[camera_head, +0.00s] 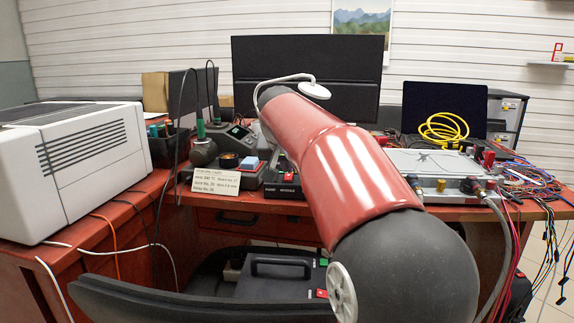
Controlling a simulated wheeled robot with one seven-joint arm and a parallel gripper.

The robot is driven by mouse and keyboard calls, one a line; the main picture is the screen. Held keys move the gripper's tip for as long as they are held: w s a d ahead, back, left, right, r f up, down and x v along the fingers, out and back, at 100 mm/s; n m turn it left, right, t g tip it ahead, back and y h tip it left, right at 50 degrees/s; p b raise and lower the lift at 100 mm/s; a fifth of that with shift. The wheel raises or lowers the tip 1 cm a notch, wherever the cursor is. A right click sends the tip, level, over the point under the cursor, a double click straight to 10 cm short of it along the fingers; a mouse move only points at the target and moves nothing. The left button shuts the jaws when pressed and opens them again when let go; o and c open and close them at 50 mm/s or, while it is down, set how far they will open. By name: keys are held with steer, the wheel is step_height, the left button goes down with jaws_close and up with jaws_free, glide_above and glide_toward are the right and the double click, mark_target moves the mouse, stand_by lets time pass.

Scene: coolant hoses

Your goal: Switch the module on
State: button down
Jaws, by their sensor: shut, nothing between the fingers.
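A small black module (283,191) with a white printed label, too small to read surely, stands at the front edge of the red-brown desk. My arm partly covers it, and I cannot make out a switch. A wide white-and-silver module (415,163) stands on the desk to the right, with knobs and fittings along its front. A grey hose (510,245) hangs from its right end. A black case (280,278) with a handle and small green and red parts sits below the desk. My red arm crosses the middle; my gripper is not visible.
A white printer-like machine (70,165) fills the left. A paper card (209,172) stands near the front edge. Loose cables (545,200) hang at the right. A black chair back (180,303) is in front.

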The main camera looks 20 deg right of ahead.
steer(key=p+v, duration=0.3)
steer(key=v, duration=1)
steer(key=shift+r, duration=0.15)
steer(key=shift+w+d, duration=0.1)
steer(key=shift+w, duration=0.05)
